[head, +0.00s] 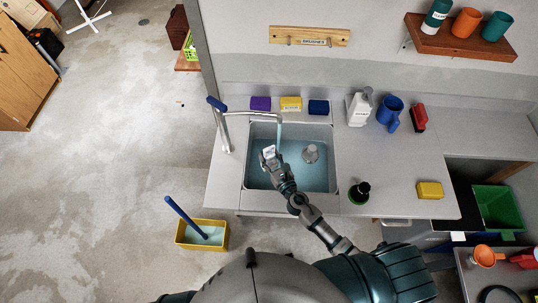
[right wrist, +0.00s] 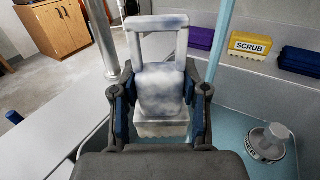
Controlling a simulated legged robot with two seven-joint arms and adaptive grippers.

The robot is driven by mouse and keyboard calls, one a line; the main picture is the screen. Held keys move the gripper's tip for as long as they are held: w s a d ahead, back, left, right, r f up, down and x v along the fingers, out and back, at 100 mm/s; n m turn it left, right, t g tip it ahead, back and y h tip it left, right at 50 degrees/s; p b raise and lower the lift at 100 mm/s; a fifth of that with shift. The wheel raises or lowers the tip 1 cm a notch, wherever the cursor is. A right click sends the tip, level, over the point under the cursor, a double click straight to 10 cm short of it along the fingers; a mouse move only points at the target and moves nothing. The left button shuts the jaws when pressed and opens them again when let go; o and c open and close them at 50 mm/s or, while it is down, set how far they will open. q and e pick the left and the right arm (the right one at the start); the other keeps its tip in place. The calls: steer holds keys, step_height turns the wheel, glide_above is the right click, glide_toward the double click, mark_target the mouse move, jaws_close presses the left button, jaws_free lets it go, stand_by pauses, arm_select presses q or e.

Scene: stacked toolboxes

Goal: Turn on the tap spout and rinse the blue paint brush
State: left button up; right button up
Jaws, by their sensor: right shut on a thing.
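My right gripper (head: 273,164) is over the sink and shut on a pale block with an open frame-like end and blue smears, which seems to be the paint brush (head: 267,152). In the right wrist view the brush (right wrist: 160,85) sits between both fingers (right wrist: 158,102). The tap spout (head: 255,113) has a blue handle (head: 216,103) and reaches over the sink (head: 333,165). A pale blue water stream (head: 279,133) falls from its end. It also shows in the right wrist view (right wrist: 223,45), just right of the brush; I cannot tell whether they touch. My left gripper is not in view.
Purple, yellow and dark blue sponges (head: 290,104) line the sink's back. A white bottle (head: 359,107), blue mug (head: 391,111) and red brush (head: 417,118) stand right. A dark bottle (head: 360,191) is near the front. A yellow bucket (head: 181,232) stands on the floor.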

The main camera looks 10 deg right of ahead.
steer(key=shift+w+d, duration=0.45)
steer(key=shift+w, duration=0.15)
steer(key=shift+w+d, duration=0.25)
steer(key=shift+d, duration=0.05)
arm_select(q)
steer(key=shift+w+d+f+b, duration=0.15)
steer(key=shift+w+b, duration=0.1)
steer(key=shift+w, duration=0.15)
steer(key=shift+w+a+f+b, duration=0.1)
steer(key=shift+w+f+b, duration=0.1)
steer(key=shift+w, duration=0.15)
arm_select(e)
steer(key=w+d, duration=0.4)
steer(key=w, duration=0.1)
steer(key=shift+w, duration=0.3)
stand_by(1.0)
steer(key=shift+s+a+r, duration=0.1)
steer(key=shift+s+a, duration=0.8)
steer(key=shift+s, duration=0.35)
steer(key=shift+s+a, duration=0.9)
steer(key=shift+s, duration=0.35)
steer(key=shift+s+a+r, duration=0.1)
steer(key=shift+s+a, duration=0.8)
steer(key=shift+s, duration=0.35)
